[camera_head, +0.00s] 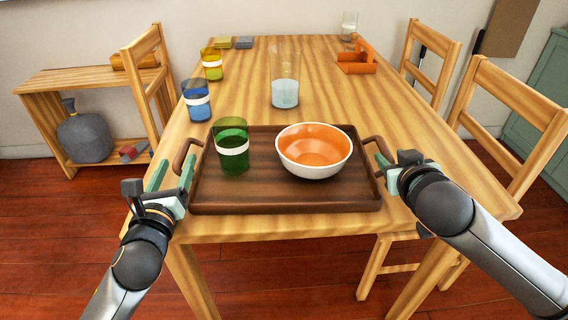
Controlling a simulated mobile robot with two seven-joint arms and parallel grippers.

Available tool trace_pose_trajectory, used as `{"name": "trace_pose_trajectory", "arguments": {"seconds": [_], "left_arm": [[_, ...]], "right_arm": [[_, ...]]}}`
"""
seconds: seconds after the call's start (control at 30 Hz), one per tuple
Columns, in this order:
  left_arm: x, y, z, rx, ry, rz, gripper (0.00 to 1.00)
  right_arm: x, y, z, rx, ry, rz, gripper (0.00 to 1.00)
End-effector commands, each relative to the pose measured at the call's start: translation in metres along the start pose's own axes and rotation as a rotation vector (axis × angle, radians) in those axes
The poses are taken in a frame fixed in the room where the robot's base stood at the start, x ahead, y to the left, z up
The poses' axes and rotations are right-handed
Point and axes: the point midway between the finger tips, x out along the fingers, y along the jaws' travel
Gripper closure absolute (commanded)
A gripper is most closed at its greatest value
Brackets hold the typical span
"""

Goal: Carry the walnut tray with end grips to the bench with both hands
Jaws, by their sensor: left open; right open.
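The walnut tray (285,195) lies flat on the near end of the wooden table, with a dark end grip on its left and right sides. A green glass with a white band (232,150) and an orange-lined white bowl (314,150) stand on it. My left gripper (172,178) is open beside the tray's left grip (184,152). My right gripper (384,168) is open beside the right grip (378,148). I cannot tell whether either gripper touches its grip. A low wooden bench (90,78) stands at the far left by the wall.
On the table (335,95) stand a clear glass (285,85), a blue glass (196,100), a yellow-green glass (212,66) and an orange holder (356,62). Chairs flank the table: one left (150,85), two right (515,95). A grey vase (84,136) sits on the bench's lower shelf.

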Motion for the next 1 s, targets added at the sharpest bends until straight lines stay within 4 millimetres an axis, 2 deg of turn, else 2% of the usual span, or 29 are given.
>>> {"name": "trace_pose_trajectory", "arguments": {"seconds": [0.2,0.43,0.93,1.0], "left_arm": [[0.023,0.000,0.001,-0.001,-0.001,0.001,0.38],[0.040,0.000,0.000,0.000,0.000,0.002,0.38],[0.047,0.000,0.000,0.000,0.000,0.000,0.38],[0.047,0.000,0.000,0.000,0.000,0.000,0.45]], "right_arm": [[0.023,0.000,0.000,0.000,0.000,0.002,0.58],[0.040,0.000,0.000,0.000,0.000,0.000,0.58],[0.047,0.000,0.000,-0.001,0.000,-0.001,0.58],[0.047,0.000,0.000,0.000,0.000,-0.001,0.65]]}}
